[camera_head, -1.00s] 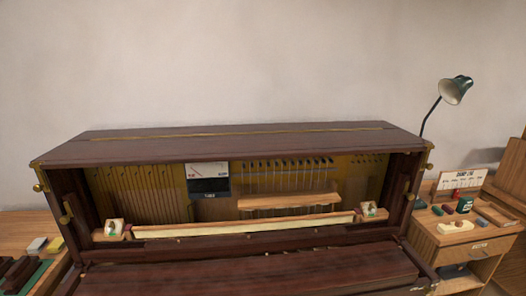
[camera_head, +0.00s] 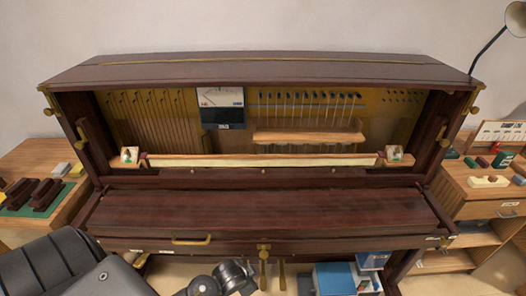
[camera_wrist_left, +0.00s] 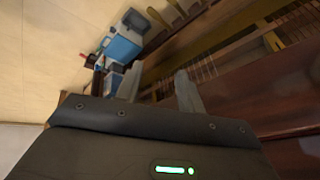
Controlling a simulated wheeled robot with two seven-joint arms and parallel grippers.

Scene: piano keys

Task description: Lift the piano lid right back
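The upright piano's dark top lid (camera_head: 290,72) lies flat and closed, with a brass hinge line along it. Its lower key lid (camera_head: 270,207) is also down, hiding the keys. A brass handle (camera_head: 191,240) sits on its front edge at the left, and a brass catch (camera_head: 264,250) at the middle. My left arm comes in at the lower left of the head view, below and apart from the key lid. In the left wrist view my left gripper (camera_wrist_left: 159,88) has its pale fingers apart, with nothing seen between them. My right gripper is out of view.
A desk (camera_head: 478,187) with a lamp (camera_head: 514,20) stands close on the right. A side table (camera_head: 40,160) with dark blocks is on the left. Blue boxes (camera_head: 335,280) stand beneath the piano. The wall is close behind it.

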